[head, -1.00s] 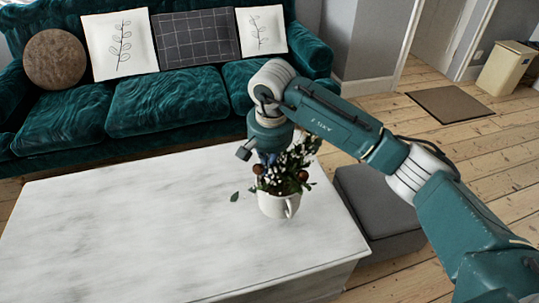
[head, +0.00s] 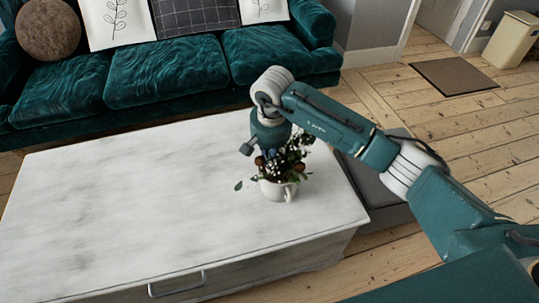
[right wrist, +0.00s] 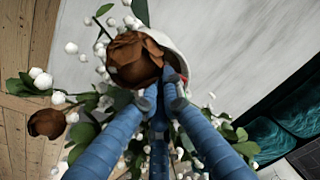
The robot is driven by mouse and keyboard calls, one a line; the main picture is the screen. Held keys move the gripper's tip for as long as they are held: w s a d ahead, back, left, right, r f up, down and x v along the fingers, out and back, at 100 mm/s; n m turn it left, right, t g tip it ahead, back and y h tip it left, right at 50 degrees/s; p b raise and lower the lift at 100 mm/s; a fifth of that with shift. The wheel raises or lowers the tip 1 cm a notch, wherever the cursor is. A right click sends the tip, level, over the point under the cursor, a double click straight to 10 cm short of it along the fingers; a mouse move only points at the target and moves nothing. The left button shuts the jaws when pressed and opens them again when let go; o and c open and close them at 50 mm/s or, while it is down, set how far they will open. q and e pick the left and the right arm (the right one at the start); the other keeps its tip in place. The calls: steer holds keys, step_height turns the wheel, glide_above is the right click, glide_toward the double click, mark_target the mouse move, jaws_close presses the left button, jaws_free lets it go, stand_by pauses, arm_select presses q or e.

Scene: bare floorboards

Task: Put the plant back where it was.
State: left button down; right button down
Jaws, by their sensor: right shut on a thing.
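The plant (head: 296,160) has green leaves, small white blossoms and brown flower heads. It stands upright in a white mug-like pot (head: 277,190) with a handle, at the right part of the white marbled table (head: 130,210). I cannot tell if the pot touches the tabletop. My right gripper (head: 268,156) comes down from above, shut among the stems. In the right wrist view its blue fingers (right wrist: 160,100) close beside a brown flower head (right wrist: 135,60); the pot's rim shows partly behind it. Leaves hide the exact grip. My left gripper is out of view.
A teal sofa (head: 165,75) with cushions stands behind the table. A grey ottoman (head: 385,190) stands at the table's right end, partly behind my arm. The table's left and middle are bare. A brown mat (head: 453,76) and a bin (head: 511,40) are at the far right.

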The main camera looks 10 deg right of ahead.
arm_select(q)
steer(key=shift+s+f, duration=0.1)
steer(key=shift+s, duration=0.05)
arm_select(e)
steer(key=shift+w+r, duration=0.1)
steer(key=c, duration=1.9)
jaws_free()
steer(key=shift+s, duration=0.2)
steer(key=shift+c, duration=0.2)
